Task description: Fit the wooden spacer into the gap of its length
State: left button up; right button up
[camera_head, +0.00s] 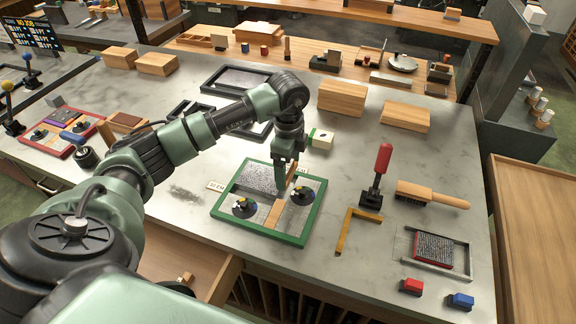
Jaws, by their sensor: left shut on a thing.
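A green frame (226,216) lies flat on the pale stone top. It holds a grey textured type block (258,178), two round dark pieces with coloured marks (244,208) and (302,196), and a tan wooden strip (273,214) between them near the front. My left gripper (287,180) points down over the frame's back right part, shut on a narrow wooden spacer (291,174). The fingers partly hide the spacer, and I cannot tell whether it touches the frame. A small label (217,186) stands at the frame's left; another behind the gripper is partly hidden. My right gripper is not in view.
Right of the frame are a wooden angle piece (346,232), a red-handled tool (377,175), a brush (430,194) and a metal tray (407,247). A white-and-green box (321,139) stands just behind. Wooden blocks (341,98) stand farther back. Stone left of the frame is clear.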

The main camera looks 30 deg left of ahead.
aim_at(288, 179)
pick_arm(q)
jog(key=shift+f+b, duration=0.9)
jog(key=shift+f, duration=0.8)
jog(key=shift+f, duration=0.1)
jog(key=shift+f+b, duration=0.5)
jog(key=shift+f, duration=0.1)
jog(key=shift+r, duration=0.15)
jog(key=shift+r+p, duration=1.65)
jog(key=shift+r, duration=0.3)
